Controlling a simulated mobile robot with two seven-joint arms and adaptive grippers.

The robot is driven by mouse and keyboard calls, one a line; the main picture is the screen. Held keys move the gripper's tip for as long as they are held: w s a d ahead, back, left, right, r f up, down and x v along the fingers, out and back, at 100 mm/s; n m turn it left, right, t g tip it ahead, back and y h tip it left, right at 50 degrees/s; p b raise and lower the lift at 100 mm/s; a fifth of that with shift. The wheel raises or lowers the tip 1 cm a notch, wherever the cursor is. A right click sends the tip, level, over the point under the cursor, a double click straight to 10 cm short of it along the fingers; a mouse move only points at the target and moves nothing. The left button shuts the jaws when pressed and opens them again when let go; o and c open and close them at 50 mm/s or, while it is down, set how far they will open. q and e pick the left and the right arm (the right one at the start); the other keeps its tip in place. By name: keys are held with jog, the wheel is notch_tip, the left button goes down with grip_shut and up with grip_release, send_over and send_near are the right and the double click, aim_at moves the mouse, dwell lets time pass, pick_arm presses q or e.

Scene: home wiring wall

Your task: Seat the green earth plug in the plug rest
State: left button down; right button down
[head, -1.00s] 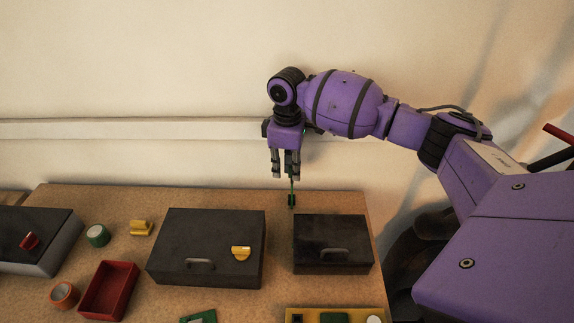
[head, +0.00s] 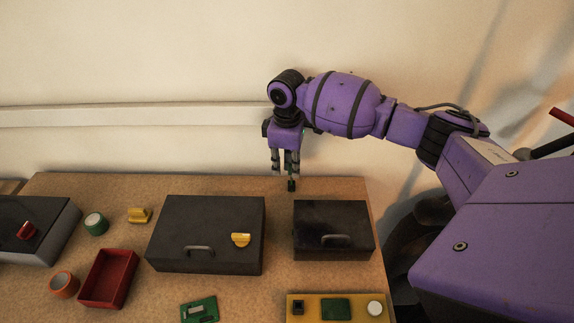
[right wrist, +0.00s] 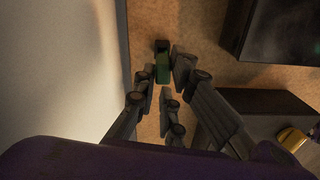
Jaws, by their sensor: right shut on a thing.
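My right gripper (head: 284,171) is shut on the green earth plug (head: 291,185), near the back edge of the table. In the head view the plug is small, with its dark end pointing down below the fingertips. In the right wrist view the green plug (right wrist: 162,68) with its black end lies at the fingertips of the right gripper (right wrist: 165,78). Whether the plug touches the table is hard to tell. A yellow plate (head: 326,296) at the front right bears a black square socket, a green block and a white disc; I cannot tell whether it holds the plug rest. My left gripper is not in view.
Two dark boxes with handles stand on the table, a larger one (head: 190,225) and a smaller one (head: 318,218). A red tray (head: 92,302), green and orange rings, yellow clips and a green board (head: 199,311) lie around them. The wall rises behind.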

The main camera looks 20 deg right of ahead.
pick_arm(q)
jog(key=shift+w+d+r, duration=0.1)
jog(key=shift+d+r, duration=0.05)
pick_arm(e)
jog(key=shift+r, duration=0.1)
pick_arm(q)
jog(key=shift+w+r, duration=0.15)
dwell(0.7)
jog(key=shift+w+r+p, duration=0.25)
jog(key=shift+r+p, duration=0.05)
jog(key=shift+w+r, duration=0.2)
pick_arm(e)
jog(key=shift+m, duration=0.3)
dwell(0.3)
